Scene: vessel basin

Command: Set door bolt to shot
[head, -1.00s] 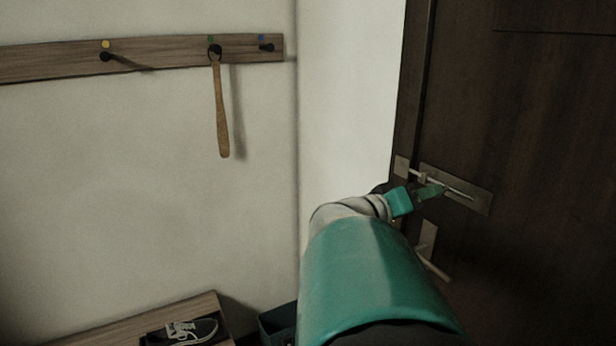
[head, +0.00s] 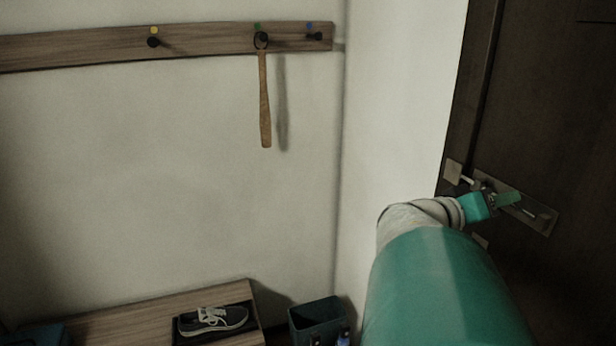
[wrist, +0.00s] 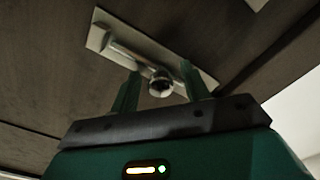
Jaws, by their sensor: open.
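The door bolt is a pale metal rod on a back plate (head: 545,222) on the dark door, at the right of the head view. My gripper (head: 512,199) is at the bolt and covers its middle. In the wrist view the bolt's plate (wrist: 100,38) runs slantwise, and the round knob (wrist: 160,82) stands between the two open fingers of my gripper (wrist: 160,90). I see a gap on both sides of the knob. A small keeper plate (head: 453,172) sits left of the bolt. I cannot tell how far the rod reaches into it.
A wooden peg rail (head: 200,43) on the wall holds a wooden-handled item (head: 264,100). A dark bin (head: 318,318) stands in the corner. The wall between is clear.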

